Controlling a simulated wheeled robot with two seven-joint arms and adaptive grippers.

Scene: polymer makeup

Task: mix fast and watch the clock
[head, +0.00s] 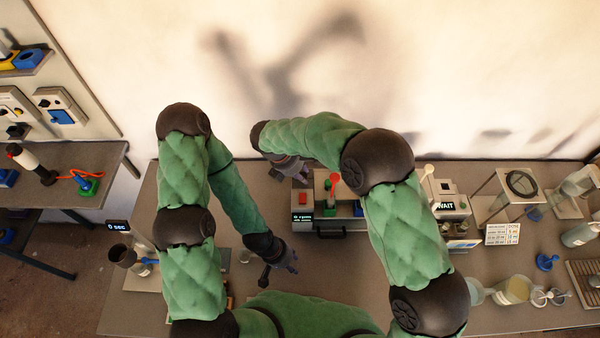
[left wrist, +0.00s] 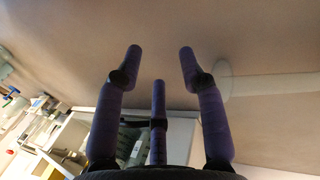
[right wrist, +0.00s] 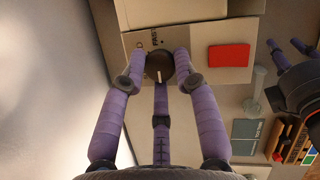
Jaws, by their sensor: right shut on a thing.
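My right gripper (right wrist: 160,64) is shut on a dark round knob (right wrist: 158,70) with a white pointer line. The knob sits on a beige panel (right wrist: 205,77) with a partly hidden "FAST" label and a red button (right wrist: 230,56). In the head view that gripper (head: 299,177) is at the back left of the mixer, whose red button (head: 303,198) shows; the knob is hidden there. A red-topped stirrer (head: 333,181) stands in the mixer. A small clock display (head: 118,226) reads "0 sec". My left gripper (head: 279,277) is open and empty above the table's front; its spread fingers show in the left wrist view (left wrist: 160,55).
A device showing "WAIT" (head: 446,206) and a printed card (head: 502,234) stand right of the mixer. Bottles and glassware (head: 512,290) fill the right side. A dark cup (head: 122,254) stands at left. A side table (head: 70,158) is farther left.

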